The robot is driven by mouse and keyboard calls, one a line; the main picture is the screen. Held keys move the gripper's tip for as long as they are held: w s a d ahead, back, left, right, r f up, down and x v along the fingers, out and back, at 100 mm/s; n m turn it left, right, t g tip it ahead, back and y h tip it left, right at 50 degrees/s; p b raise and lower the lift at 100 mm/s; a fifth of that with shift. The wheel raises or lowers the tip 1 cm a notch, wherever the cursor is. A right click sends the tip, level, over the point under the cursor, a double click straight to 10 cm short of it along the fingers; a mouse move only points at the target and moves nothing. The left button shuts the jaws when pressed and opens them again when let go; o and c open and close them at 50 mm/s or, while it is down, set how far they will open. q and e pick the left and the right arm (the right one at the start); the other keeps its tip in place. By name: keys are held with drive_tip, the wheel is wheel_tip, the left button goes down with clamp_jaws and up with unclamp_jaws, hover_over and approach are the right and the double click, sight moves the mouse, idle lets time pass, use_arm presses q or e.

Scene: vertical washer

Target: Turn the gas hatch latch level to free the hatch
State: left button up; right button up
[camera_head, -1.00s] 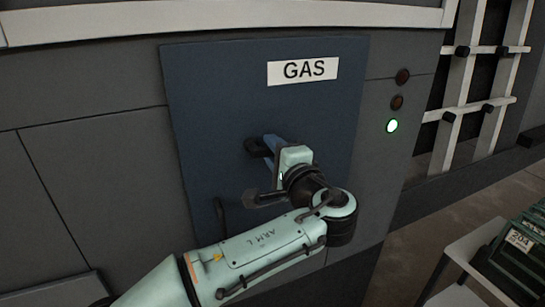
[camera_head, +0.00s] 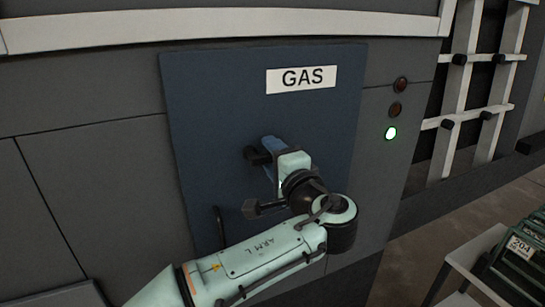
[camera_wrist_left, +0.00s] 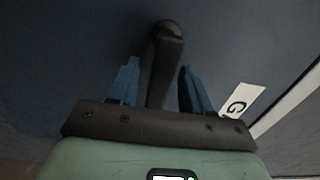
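The blue gas hatch (camera_head: 215,120) is a flat panel with a white GAS label (camera_head: 301,79), and it sits closed in the grey machine front. Its dark latch lever (camera_head: 257,155) shows beside my left fingers; in the left wrist view the lever (camera_wrist_left: 166,50) runs from a round pivot down between the blue fingers. My left gripper (camera_head: 273,146) is at the latch. In the wrist view its fingers (camera_wrist_left: 158,66) stand apart on both sides of the lever, with gaps visible. The gripper hides part of the lever in the head view. My right gripper is out of view.
A dark curved handle (camera_head: 220,228) is low on the hatch's left, partly behind my left arm. Two unlit lamps and a lit green lamp (camera_head: 390,133) are to the right.

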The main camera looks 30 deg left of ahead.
use_arm(q)
drive_tip(key=v, duration=1.3)
drive_tip(key=shift+b, duration=0.4)
drive_tip(key=shift+s+d, duration=0.1)
drive_tip(key=shift+d, duration=0.05)
